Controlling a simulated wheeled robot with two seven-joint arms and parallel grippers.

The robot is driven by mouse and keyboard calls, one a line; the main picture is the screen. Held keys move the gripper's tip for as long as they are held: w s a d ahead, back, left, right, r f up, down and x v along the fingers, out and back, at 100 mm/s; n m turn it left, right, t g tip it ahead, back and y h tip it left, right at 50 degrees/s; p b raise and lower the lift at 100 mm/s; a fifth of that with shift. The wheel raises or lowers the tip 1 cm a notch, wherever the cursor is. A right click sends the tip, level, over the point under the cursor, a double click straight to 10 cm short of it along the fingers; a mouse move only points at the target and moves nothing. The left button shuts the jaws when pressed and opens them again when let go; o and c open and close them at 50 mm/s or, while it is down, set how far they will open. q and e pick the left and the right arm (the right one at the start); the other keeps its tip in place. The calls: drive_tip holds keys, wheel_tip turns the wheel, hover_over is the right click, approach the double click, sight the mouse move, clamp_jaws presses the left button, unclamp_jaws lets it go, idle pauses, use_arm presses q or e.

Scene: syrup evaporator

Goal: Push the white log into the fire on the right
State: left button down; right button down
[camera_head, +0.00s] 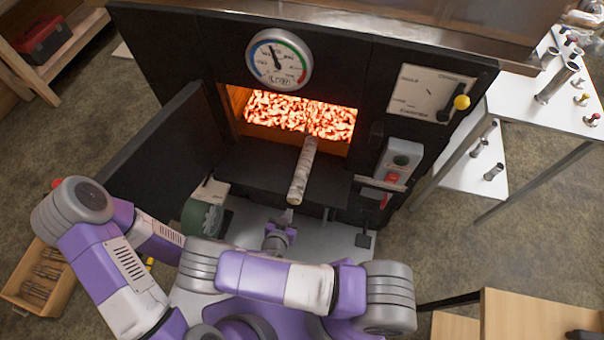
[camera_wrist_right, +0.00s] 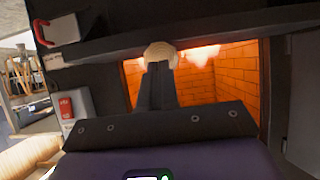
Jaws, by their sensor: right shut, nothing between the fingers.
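The white log (camera_head: 302,171) lies lengthwise across the dark ledge of the open firebox, its far end inside the opening and its near end toward me. In the right wrist view its round pale end (camera_wrist_right: 161,54) shows just beyond my fingertips. My right gripper (camera_head: 289,214) is shut and empty, just behind the near end; its fingers (camera_wrist_right: 158,72) point at that end, and I cannot tell if they touch it. The fire (camera_head: 300,114) glows orange across the opening. My left arm shows at the left, but I cannot see its gripper.
The open black firebox door (camera_head: 158,150) stands left of the opening. A round gauge (camera_head: 279,59) sits above it. A switch box (camera_head: 398,163) and a yellow-knobbed lever (camera_head: 461,102) are to the right. Orange brick walls (camera_wrist_right: 225,80) show inside the firebox in the wrist view.

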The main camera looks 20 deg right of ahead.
sight(302, 171)
drive_tip(key=w+d, duration=0.2)
drive_tip(key=w, duration=0.1)
drive_tip(key=w+d+f+b, duration=0.1)
drive_tip(key=w+d, duration=0.1)
drive_tip(key=w, duration=0.1)
drive_tip(key=w+d+f+b, duration=0.1)
drive_tip(key=w+d, duration=0.1)
drive_tip(key=w, duration=0.1)
drive_tip(key=shift+d+f, duration=0.15)
drive_tip(key=shift+f, duration=0.05)
drive_tip(key=shift+w+d+b, duration=0.2)
drive_tip(key=shift+w+d, duration=0.6)
drive_tip(key=shift+w, duration=0.4)
drive_tip(key=shift+w+d+b, duration=0.25)
drive_tip(key=shift+w+d, duration=0.55)
drive_tip(key=shift+w, duration=0.45)
drive_tip(key=shift+w+d+b, duration=0.2)
drive_tip(key=shift+w+d, duration=0.6)
drive_tip(key=shift+w, duration=0.4)
